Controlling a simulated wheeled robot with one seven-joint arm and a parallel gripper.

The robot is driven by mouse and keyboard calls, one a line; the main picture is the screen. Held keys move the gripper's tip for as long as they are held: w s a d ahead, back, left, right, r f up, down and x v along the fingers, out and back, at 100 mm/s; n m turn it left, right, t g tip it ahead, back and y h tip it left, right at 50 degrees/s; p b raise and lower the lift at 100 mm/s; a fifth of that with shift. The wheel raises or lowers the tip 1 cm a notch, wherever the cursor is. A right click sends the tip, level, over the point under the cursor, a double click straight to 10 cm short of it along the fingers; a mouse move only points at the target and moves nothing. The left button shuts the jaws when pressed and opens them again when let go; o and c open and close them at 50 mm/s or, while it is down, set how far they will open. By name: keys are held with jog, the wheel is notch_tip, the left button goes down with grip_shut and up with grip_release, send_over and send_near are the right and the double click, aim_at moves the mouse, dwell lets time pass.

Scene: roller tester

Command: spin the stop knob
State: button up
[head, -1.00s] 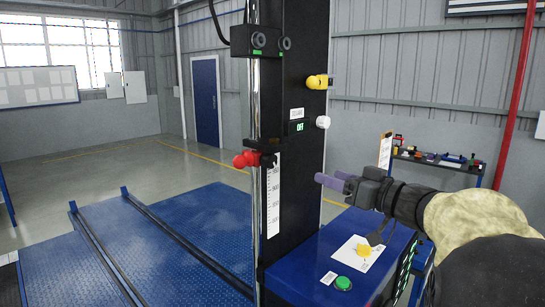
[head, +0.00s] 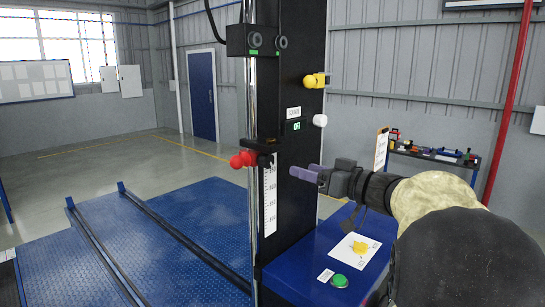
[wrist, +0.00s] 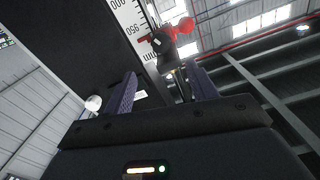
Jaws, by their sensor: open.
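A red knob (head: 244,159) sits on a dark bracket clamped at the chrome rod, beside the white scale (head: 270,195) on the black column. No label marks it as the stop knob. In the wrist view the red knob (wrist: 186,25) and its bracket show beyond the fingertips, near the scale. My gripper (head: 305,174) is open and empty, with purple fingers. In the head view it is right of the red knob, at the column's right side, apart from the knob. In the wrist view my gripper (wrist: 165,85) shows a clear gap between its fingers.
The black column (head: 297,100) also carries a yellow knob (head: 316,80), a white knob (head: 320,120) and a small display. A blue cabinet (head: 300,255) with a green button (head: 340,281) is below my arm. A blue platform (head: 165,240) lies left.

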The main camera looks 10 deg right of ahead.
aim_at(271, 160)
jog(key=p+x, duration=0.3)
jog(key=x, duration=0.7)
jog(key=shift+a+r, duration=0.1)
jog(key=shift+a, duration=0.15)
jog(key=shift+w+a, duration=0.25)
jog(key=shift+w, duration=0.2)
jog(key=shift+c, duration=0.3)
jog(key=c, duration=0.9)
